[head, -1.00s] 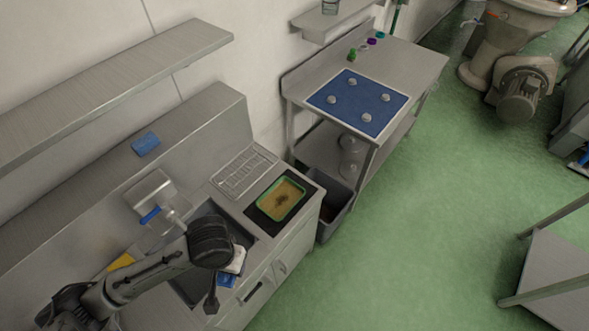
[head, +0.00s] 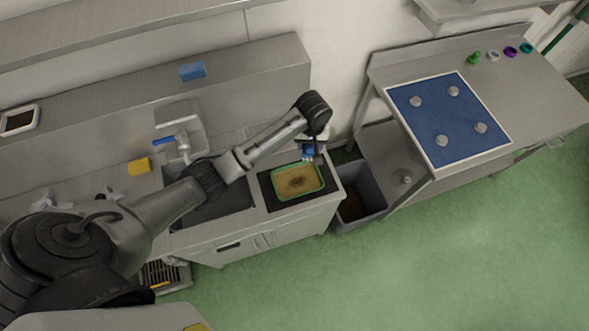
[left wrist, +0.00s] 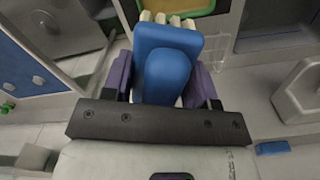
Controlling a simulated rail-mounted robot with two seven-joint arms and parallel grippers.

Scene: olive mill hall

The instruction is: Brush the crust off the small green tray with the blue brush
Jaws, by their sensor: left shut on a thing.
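The small green tray (head: 274,186) lies on a black mat on the counter, right of the sink. Its inside is tan-yellow, with a dark brown crust patch (head: 297,182) near the middle. My left gripper (head: 309,150) is at the tray's far right edge, shut on the blue brush (left wrist: 167,50). In the left wrist view, the brush's blue body sits between the two purple-grey fingers, with pale bristle tufts pointing toward the tray (left wrist: 198,12). I cannot tell whether the bristles touch the tray. My right gripper is not in view.
A sink (head: 225,207) with a tap (head: 183,150) lies left of the tray. A grey bin (head: 374,189) stands right of the counter. Beyond is a table with a blue mat (head: 430,141) bearing several grey knobs. A yellow sponge (head: 139,166) lies left of the tap.

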